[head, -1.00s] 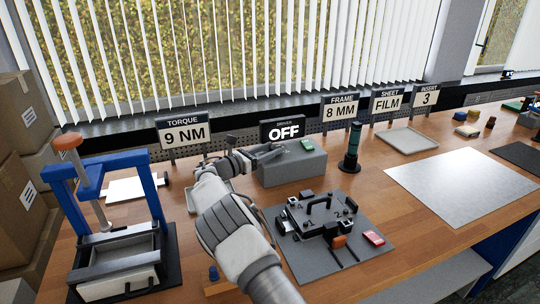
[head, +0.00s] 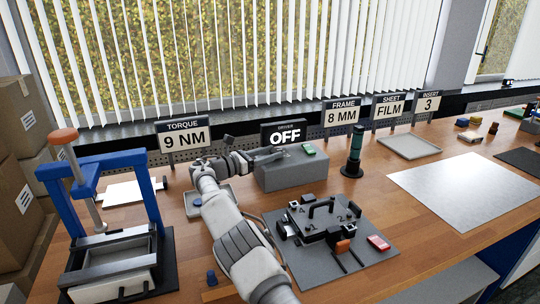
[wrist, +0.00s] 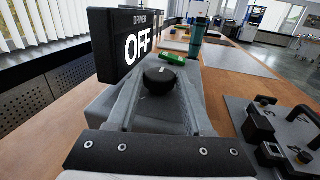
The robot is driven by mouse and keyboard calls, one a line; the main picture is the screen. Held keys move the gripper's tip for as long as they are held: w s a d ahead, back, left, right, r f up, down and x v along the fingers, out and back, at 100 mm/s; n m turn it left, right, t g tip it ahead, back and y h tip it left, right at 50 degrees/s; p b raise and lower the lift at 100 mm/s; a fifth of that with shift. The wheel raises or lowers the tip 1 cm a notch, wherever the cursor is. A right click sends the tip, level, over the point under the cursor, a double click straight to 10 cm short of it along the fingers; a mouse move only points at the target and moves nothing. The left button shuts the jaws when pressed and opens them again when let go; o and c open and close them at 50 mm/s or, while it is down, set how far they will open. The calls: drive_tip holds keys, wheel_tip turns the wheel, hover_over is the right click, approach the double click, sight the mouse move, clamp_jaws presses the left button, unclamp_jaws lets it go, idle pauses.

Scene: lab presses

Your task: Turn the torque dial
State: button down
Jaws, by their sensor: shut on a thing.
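The torque dial (wrist: 160,80) is a round black knob with a pale mark on top, on the grey driver box (head: 290,171). In the wrist view it sits between the fingers of my gripper (wrist: 160,92), which is shut on it. In the head view my gripper (head: 266,156) reaches over the box's left end and the dial is hidden. The driver display (head: 284,137) reads OFF; it also shows in the wrist view (wrist: 136,45). A torque sign (head: 183,136) reads 9 NM. A green button (head: 308,149) is on the box top.
A blue-framed press (head: 105,220) stands at the left. A grey fixture plate (head: 325,240) with black clamps lies in front of the box. A dark green column (head: 354,155) stands right of the box. A metal sheet (head: 465,190) lies further right.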

idle(0.3)
drive_tip(key=shift+c, duration=1.5)
unclamp_jaws()
drive_tip(key=shift+a, duration=0.1)
drive_tip(key=v, duration=0.7)
drive_tip(key=shift+p, duration=0.4)
drive_tip(key=shift+s+a+r, duration=0.1)
drive_tip(key=shift+s+r, duration=0.05)
